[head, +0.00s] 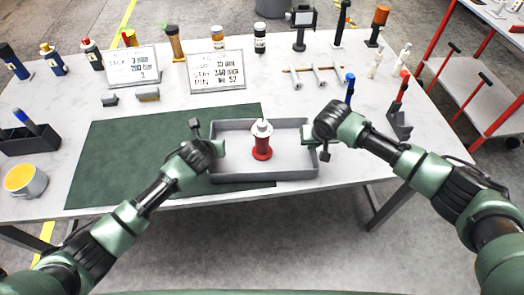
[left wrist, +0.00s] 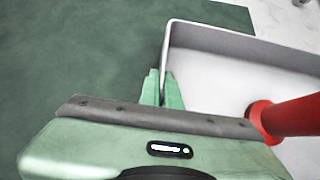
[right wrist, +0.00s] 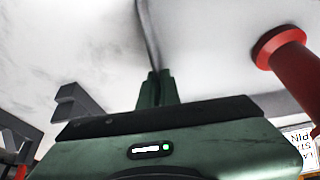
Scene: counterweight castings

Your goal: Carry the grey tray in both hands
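The grey tray (head: 290,176) is a shallow rectangular box at the front middle of the table, level as far as I can see. I cannot tell whether its base touches the table. A red flanged casting with a pale top (head: 262,142) stands upright in it. My left gripper (head: 212,150) is at the tray's left wall, its fingers (left wrist: 162,88) closed on either side of that wall. My right gripper (head: 318,138) is at the right wall, its fingers (right wrist: 156,88) closed together on that wall. The red casting also shows in the left wrist view (left wrist: 295,115) and right wrist view (right wrist: 290,65).
A green mat (head: 120,150) lies left of and under the tray area. Two written signs (head: 133,67), bottles and tools line the table's back. A dark bin (head: 30,138) and a yellow-topped pot (head: 25,180) stand at left. A red-framed cart (head: 470,75) is at right.

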